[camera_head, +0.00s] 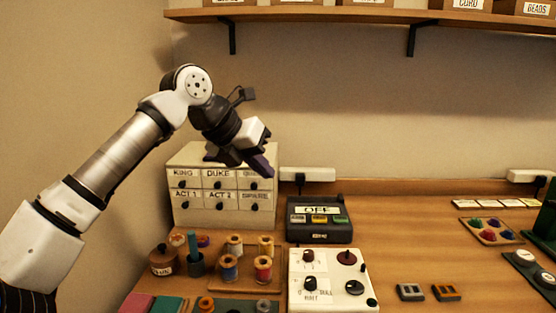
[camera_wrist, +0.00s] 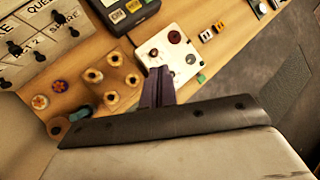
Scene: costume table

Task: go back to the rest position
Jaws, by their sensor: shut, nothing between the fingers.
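My arm reaches in from the left in the head view. My gripper (camera_head: 264,168) hangs in the air in front of the upper right of the white drawer cabinet (camera_head: 187,214) and hides part of its top right drawer. In the wrist view my gripper (camera_wrist: 158,88) shows its dark purple fingers together, with nothing between them. They overlap the picture of the white control box (camera_wrist: 185,43), but the head view shows the gripper well above the table.
A dark device reading OFF (camera_head: 320,232) stands right of the cabinet. In front are spools on a wooden tray (camera_head: 218,283) and the white control box (camera_head: 297,299) with knobs. A tray of coloured pieces (camera_head: 475,237) lies at right. A shelf (camera_head: 330,15) runs above.

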